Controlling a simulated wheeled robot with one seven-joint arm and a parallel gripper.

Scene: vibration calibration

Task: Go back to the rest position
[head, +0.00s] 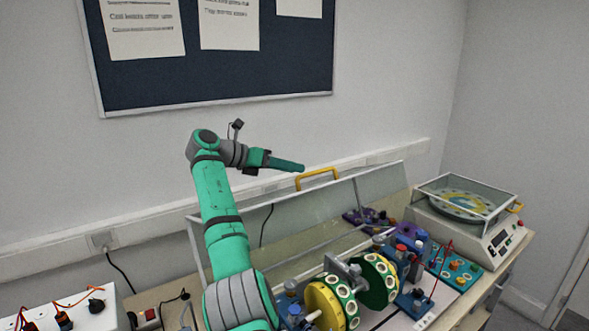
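My green and grey arm rises from the bottom of the head view, left of centre, and bends to the right at its top. My gripper (300,167) points right, in the air in front of the wall and above the bench. Its fingers show as one narrow dark green shape from the side, so I cannot see a gap between them. I see nothing hanging from it.
Below right stands a rig with yellow and green discs (326,305) and a clear guard (318,210) with a yellow handle (317,177). A covered turntable device (468,214) stands at the right. A white power box (62,312) is lower left. A notice board (215,82) hangs behind.

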